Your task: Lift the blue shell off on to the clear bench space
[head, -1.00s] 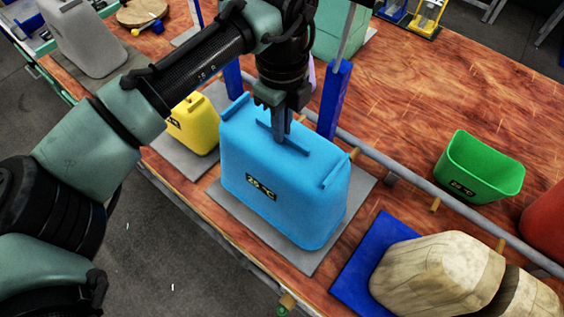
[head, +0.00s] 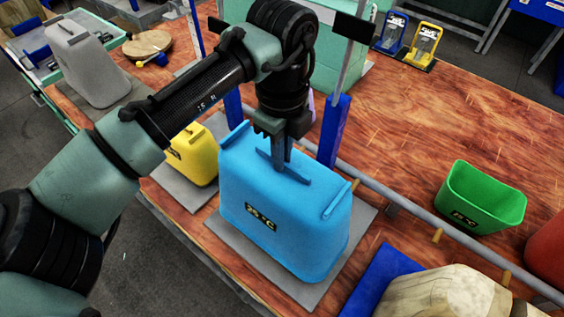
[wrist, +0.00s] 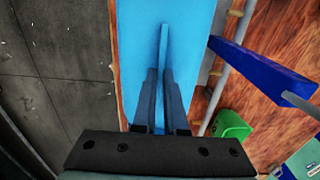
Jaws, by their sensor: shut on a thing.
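The blue shell (head: 283,215) stands upright over a grey plate (head: 235,252) on the wooden bench. It has a dark label on its front and a raised rib (head: 296,176) on top. My gripper (head: 281,162) points straight down at the middle of the top and is shut on this rib. In the wrist view my gripper (wrist: 160,74) has its two fingers on either side of the rib, with the blue top (wrist: 190,45) below. I cannot tell whether there is a gap between shell and plate.
A yellow shell (head: 194,155) is close on the left. A blue post (head: 333,130) and a grey rail (head: 405,205) stand just behind. A green bin (head: 480,200) and a blue mat (head: 380,275) are to the right. Bare bench (head: 430,120) lies beyond the rail.

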